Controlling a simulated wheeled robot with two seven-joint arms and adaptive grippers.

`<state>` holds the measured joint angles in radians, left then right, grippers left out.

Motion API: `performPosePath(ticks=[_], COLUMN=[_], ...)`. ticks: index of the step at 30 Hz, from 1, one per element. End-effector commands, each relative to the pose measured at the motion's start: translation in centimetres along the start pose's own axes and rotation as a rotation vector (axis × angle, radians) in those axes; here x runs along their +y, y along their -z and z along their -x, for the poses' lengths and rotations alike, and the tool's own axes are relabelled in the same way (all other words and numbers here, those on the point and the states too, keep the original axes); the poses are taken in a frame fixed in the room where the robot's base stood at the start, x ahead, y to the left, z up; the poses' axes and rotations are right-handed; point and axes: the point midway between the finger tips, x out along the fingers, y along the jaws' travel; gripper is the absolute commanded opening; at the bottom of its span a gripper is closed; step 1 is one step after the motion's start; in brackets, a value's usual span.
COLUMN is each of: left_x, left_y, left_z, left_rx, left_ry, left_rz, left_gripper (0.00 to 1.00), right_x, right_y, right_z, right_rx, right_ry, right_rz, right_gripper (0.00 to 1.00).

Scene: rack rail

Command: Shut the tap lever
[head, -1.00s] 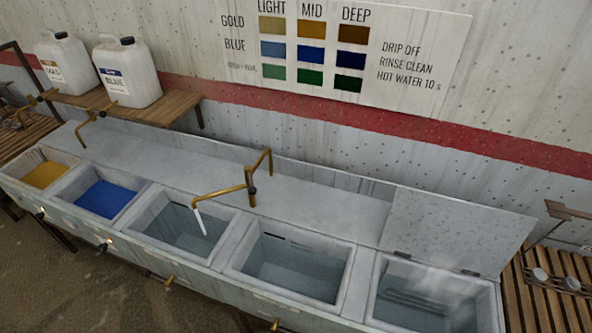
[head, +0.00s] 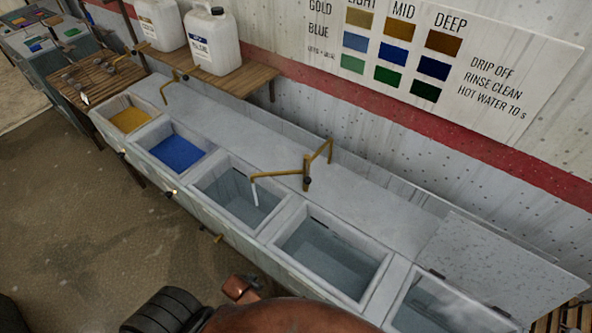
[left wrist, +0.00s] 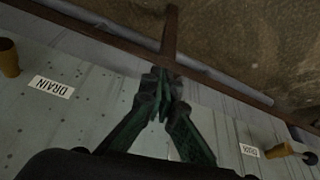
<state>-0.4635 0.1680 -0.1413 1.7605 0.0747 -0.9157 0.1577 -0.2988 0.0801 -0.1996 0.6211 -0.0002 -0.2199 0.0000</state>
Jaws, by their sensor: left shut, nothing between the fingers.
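A brass tap (head: 306,178) stands on the back ledge of the sink row. One arm of it reaches left over the third basin, and a thin pale stream (head: 254,192) hangs from its end. Another arm bends up and right (head: 328,150). A small dark part sits on its post; I cannot tell the lever's position. A second brass tap (head: 165,88) is farther left. In the left wrist view my left gripper (left wrist: 160,90) is shut and empty, in front of the grey sink front, well away from the tap. My right gripper is not in view.
Basins hold gold (head: 130,119) and blue (head: 181,152) liquid; others look watery. A hinged lid (head: 500,265) is at the right. Two white jugs (head: 214,42) stand on a shelf. Brass drain outlets (left wrist: 9,58) stick out from the sink front. Floor at left is open.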

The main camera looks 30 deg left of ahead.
Motion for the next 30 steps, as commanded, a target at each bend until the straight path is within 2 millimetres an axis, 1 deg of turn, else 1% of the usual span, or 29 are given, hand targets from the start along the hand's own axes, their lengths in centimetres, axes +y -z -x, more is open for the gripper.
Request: performPosePath(ticks=[1, 3, 6, 8, 9, 14, 15, 17, 18, 21, 27, 29, 30], left_x=[0.1, 0.2, 0.4, 0.5, 0.6, 0.9, 0.9, 1.1, 1.2, 1.4, 1.4, 1.2, 1.0], left_y=[2.1, 4.0, 6.2, 7.3, 8.0, 11.0, 11.9, 13.8, 14.9, 17.4, 21.8, 23.2, 24.1], left_z=[3.2, 6.1, 9.9, 12.0, 13.3, 18.6, 20.0, 22.0, 22.8, 23.8, 24.9, 25.3, 25.6], left_rx=[0.023, 0.044, 0.07, 0.084, 0.095, 0.152, 0.176, 0.224, 0.255, 0.328, 0.447, 0.478, 0.502], left_ry=[-0.004, -0.008, -0.013, -0.015, -0.018, -0.04, -0.05, -0.08, -0.104, -0.172, -0.325, -0.379, -0.42], left_rz=[0.01, 0.02, 0.031, 0.037, 0.041, 0.076, 0.093, 0.136, 0.171, 0.263, 0.45, 0.514, 0.558], left_gripper=[0.0, 0.0, 0.0, 0.0, 0.0, 0.0, 0.0, 0.0, 0.0, 0.0, 0.0, 0.0, 0.0], right_x=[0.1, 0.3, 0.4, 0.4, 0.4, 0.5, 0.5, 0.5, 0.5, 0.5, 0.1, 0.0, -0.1], right_y=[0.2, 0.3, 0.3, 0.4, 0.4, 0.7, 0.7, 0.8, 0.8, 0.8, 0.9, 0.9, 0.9], right_z=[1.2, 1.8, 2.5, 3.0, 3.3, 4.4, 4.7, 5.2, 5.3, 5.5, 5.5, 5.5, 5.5], right_rx=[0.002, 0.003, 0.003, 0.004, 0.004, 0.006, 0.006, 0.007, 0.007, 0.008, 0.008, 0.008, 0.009], right_ry=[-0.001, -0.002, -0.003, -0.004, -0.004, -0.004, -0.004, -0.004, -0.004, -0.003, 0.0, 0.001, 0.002], right_rz=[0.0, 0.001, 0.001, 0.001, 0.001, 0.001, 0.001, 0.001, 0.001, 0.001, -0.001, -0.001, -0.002], right_gripper=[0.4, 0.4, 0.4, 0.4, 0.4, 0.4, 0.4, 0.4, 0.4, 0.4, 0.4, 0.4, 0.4])
